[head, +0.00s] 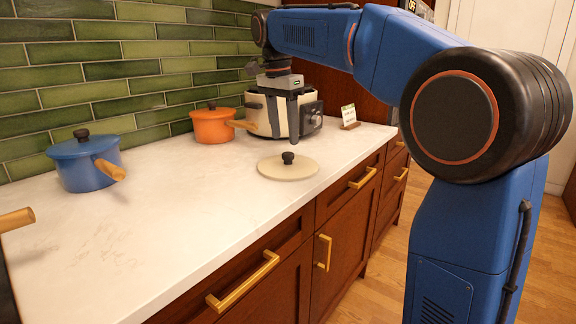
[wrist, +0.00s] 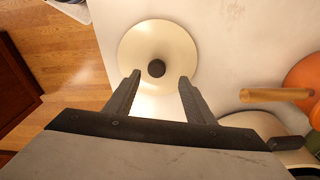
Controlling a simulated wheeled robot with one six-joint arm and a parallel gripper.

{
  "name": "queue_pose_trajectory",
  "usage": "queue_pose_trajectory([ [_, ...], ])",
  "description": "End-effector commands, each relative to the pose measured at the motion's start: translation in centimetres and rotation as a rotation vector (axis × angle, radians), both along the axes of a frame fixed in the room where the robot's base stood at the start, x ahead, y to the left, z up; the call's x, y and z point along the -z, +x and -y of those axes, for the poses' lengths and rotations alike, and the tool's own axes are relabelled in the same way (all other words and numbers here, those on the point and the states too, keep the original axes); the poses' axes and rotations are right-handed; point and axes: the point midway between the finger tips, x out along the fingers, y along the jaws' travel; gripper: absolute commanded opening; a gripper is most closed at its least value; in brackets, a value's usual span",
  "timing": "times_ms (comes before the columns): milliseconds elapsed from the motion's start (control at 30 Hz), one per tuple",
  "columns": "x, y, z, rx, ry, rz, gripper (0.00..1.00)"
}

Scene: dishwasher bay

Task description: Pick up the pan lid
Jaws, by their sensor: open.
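The pan lid is a flat cream disc (head: 275,168) with a dark round knob (head: 288,157). It lies on the white counter near the front edge. In the wrist view the lid (wrist: 150,40) is ahead of my gripper (wrist: 158,85), with its knob (wrist: 156,68) roughly centred between the two fingertips. My gripper in the head view (head: 283,130) hangs over the counter in front of the cream pot, pointing down. Its fingers are apart with nothing between them, above the lid's level.
A cream pot (head: 262,113), an orange pot (head: 212,127) with a wooden handle and a small sign (head: 348,115) stand behind the lid. A blue pot (head: 85,163) is at the left. The counter (head: 180,210) between is clear.

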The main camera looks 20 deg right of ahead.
Motion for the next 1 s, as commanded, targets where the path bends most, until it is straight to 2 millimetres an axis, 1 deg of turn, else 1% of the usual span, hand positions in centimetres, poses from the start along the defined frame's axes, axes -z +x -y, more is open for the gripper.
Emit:
queue_pose_trajectory([
  [233,3.0,-0.6,0.6,0.0,0.0,-0.002,0.49],
  [367,4.4,-0.4,0.8,0.0,0.0,-0.002,0.49],
  [500,5.0,-0.4,0.8,0.0,0.0,0.0,0.49],
  [700,5.0,-0.4,0.8,0.0,0.0,0.0,0.49],
  [767,5.0,-0.3,0.8,0.0,0.0,0.0,0.35],
  [800,5.0,-0.4,0.8,0.0,0.0,0.0,0.25],
  [867,5.0,-0.4,0.8,0.0,0.0,0.0,0.11],
  [900,5.0,-0.4,0.8,0.0,0.0,0.0,0.01],
  [1000,4.9,-0.4,0.8,0.0,0.0,0.0,0.0],
])
